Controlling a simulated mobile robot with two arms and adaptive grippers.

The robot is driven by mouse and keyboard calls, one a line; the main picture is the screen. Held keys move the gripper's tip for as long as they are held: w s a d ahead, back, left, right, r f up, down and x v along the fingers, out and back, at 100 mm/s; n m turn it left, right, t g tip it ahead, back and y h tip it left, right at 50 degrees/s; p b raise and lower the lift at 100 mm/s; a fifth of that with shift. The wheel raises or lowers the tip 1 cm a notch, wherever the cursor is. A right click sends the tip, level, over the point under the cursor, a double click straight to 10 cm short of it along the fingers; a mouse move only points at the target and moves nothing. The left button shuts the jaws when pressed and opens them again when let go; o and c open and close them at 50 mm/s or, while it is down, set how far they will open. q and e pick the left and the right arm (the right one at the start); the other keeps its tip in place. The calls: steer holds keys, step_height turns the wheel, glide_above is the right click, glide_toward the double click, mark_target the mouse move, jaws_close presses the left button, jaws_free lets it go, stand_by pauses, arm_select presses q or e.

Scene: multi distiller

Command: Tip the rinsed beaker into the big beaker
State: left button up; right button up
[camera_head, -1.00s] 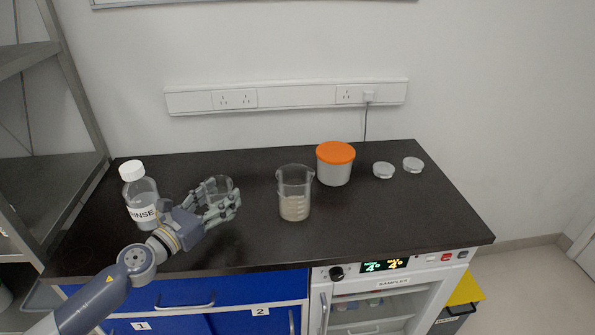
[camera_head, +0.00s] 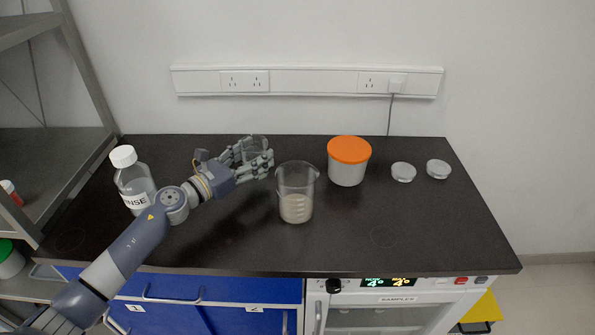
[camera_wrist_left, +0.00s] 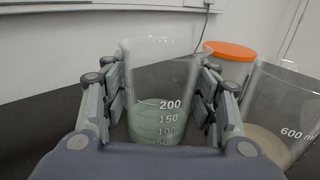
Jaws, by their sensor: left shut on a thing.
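The big beaker (camera_head: 296,192) stands upright on the dark bench with cloudy beige liquid in its lower part. It shows at the right of the left wrist view (camera_wrist_left: 288,105) with a 600 m mark. My left gripper (camera_head: 258,160) is shut around a small clear beaker (camera_head: 254,146), to the left of and slightly behind the big beaker. In the left wrist view the small beaker (camera_wrist_left: 160,75) sits upright between the fingers, marked up to 200, with pale greenish liquid in its lower part. The two beakers are apart. My right gripper is not in view.
A rinse bottle (camera_head: 133,180) with a white cap stands at the left. A tub with an orange lid (camera_head: 349,150) stands behind and right of the big beaker. Two clear dishes (camera_head: 403,172) lie further right. The front right of the bench (camera_head: 430,230) is clear.

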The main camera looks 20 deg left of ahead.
mark_target(254, 157)
arm_select(q)
steer(key=shift+d+r, duration=0.1)
steer(key=shift+d, duration=0.05)
steer(key=shift+s+d+r+m+p, duration=0.15)
steer(key=shift+d+r+m+p, duration=0.2)
steer(key=shift+m, duration=0.55)
steer(key=shift+s+d, duration=0.1)
steer(key=shift+d, duration=0.05)
steer(key=shift+s+d+r+m, duration=0.1)
steer(key=shift+d+r+m, duration=0.15)
steer(key=shift+m, duration=0.45)
steer(key=shift+s+d+r+m+p, duration=0.15)
steer(key=shift+d+r+m+p, duration=0.15)
steer(key=shift+m+p, duration=0.15)
step_height(254, 157, up, 6)
steer(key=s+d+m+p, duration=0.1)
steer(key=d+m+p, duration=0.1)
steer(key=m+p, duration=0.4)
steer(key=shift+s+d, duration=0.15)
steer(key=shift+d, duration=0.25)
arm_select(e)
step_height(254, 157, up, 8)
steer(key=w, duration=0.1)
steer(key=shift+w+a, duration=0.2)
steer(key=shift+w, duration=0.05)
